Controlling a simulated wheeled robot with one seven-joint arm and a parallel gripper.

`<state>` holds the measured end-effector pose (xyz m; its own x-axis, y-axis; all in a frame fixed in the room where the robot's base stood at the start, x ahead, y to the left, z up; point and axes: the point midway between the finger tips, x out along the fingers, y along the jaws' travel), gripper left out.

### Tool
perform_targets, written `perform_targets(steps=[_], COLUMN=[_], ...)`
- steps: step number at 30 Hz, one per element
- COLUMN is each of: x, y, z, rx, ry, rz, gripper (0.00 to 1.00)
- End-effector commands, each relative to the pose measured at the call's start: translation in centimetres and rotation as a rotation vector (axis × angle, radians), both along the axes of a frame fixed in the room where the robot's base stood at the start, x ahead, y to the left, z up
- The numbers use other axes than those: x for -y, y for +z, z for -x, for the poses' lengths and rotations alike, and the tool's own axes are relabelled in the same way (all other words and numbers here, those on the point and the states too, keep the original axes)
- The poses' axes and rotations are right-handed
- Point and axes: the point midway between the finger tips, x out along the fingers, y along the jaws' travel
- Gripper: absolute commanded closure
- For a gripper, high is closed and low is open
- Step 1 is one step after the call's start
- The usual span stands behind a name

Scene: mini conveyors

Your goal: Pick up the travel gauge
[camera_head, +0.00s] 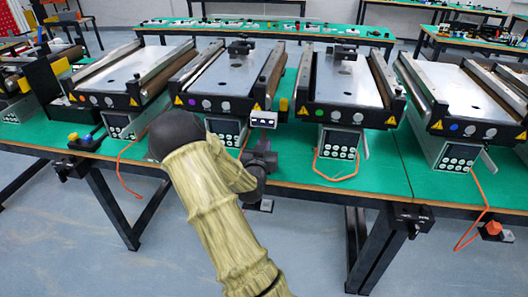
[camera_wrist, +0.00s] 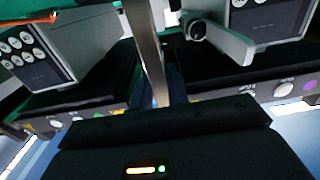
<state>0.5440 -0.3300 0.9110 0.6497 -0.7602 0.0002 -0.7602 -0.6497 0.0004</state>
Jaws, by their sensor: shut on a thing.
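The travel gauge appears to be the small pale box with dark windows (camera_head: 264,119) at the front edge of the conveyor with the purple button, in the head view. My gripper (camera_head: 262,143) is right below it, at the front of the green table, and is shut on it. The fingertips are too small to make out there. In the wrist view, a narrow metal strip (camera_wrist: 148,50) stands upright above the dark gripper body; I cannot tell whether it is part of the gauge.
Several mini conveyors stand in a row on the green table, including the purple-button one (camera_head: 225,85) and the green-button one (camera_head: 345,80).

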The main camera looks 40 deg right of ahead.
Motion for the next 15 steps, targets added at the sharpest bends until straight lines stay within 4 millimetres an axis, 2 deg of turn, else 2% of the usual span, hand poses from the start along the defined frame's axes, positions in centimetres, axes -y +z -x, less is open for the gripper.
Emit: perform_targets(steps=[8,15], x=[0.1,0.1], y=[1.2,4.4], z=[-0.1,-0.1], rx=[0.007,0.011], ry=[0.000,0.000], rz=[0.004,0.002], gripper=[1.00,1.00])
